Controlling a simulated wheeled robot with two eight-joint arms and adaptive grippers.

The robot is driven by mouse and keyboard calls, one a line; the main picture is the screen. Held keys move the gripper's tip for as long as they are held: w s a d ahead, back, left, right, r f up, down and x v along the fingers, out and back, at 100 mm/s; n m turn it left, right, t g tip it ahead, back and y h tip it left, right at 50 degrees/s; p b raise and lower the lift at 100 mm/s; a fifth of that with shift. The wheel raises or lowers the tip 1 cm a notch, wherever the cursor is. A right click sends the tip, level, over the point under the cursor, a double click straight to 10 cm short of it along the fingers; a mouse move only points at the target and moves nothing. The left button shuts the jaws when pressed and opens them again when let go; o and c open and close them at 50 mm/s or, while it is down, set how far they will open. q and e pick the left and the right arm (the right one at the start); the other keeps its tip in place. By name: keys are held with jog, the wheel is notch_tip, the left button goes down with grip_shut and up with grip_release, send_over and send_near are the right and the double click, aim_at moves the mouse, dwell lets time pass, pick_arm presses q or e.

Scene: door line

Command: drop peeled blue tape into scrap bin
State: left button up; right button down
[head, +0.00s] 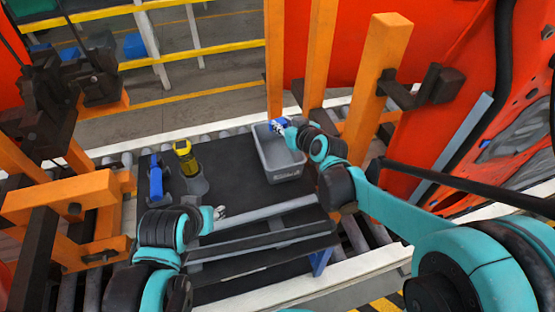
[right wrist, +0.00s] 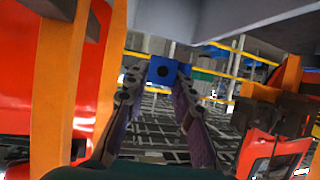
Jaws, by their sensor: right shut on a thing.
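My right gripper (head: 283,128) is over the far left part of the grey bin (head: 286,172), shut on a small blue piece, the blue tape (head: 277,123). In the right wrist view the blue tape (right wrist: 163,69) shows between the fingertips, with a dark round spot in its middle. The bin stands upright on the dark mat, and the part of its inside that I see looks empty. My left gripper (head: 221,213) is low over the near part of the mat, left of the bin. Its fingers are too small to read.
On the dark mat (head: 235,170), a yellow and black tool (head: 185,158) and a blue object (head: 155,182) stand left of the bin. A grey rail (head: 262,213) lies in front. Orange posts (head: 378,70) rise behind and right of the bin, close to my right arm.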

pick_arm(q)
jog(key=shift+f, duration=0.15)
pick_arm(e)
jog(key=shift+f, duration=0.15)
jog(key=c, duration=1.2)
grip_release()
jog(key=shift+s, duration=0.1)
jog(key=v, duration=1.2)
jog(key=shift+d, duration=0.1)
